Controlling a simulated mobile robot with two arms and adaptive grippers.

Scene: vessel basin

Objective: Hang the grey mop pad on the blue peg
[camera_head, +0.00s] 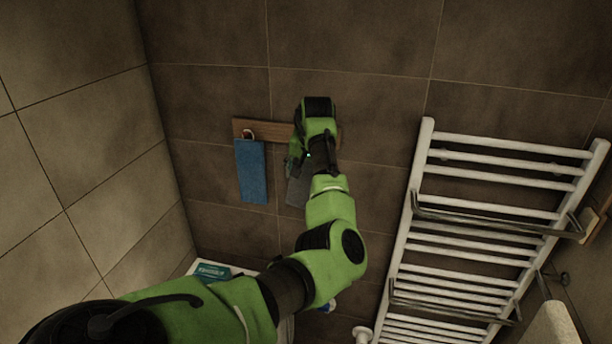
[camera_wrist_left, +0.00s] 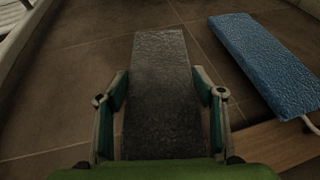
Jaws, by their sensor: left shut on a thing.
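The grey mop pad (camera_wrist_left: 160,85) is between the fingers of my left gripper (camera_wrist_left: 160,112) in the left wrist view, its long flat body reaching away from the palm. In the head view the pad (camera_head: 298,192) hangs down below my left gripper (camera_head: 300,163), partly behind my arm. The gripper is shut on it, close in front of a wooden rail (camera_head: 283,132) on the tiled wall. The blue peg cannot be made out; my arm covers the right part of the rail. My right gripper is not in view.
A blue pad (camera_head: 251,172) hangs by a ring from the rail's left part, beside the grey pad; it also shows in the left wrist view (camera_wrist_left: 265,65). A white towel radiator (camera_head: 480,215) stands to the right. A teal box (camera_head: 212,271) lies low at the left.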

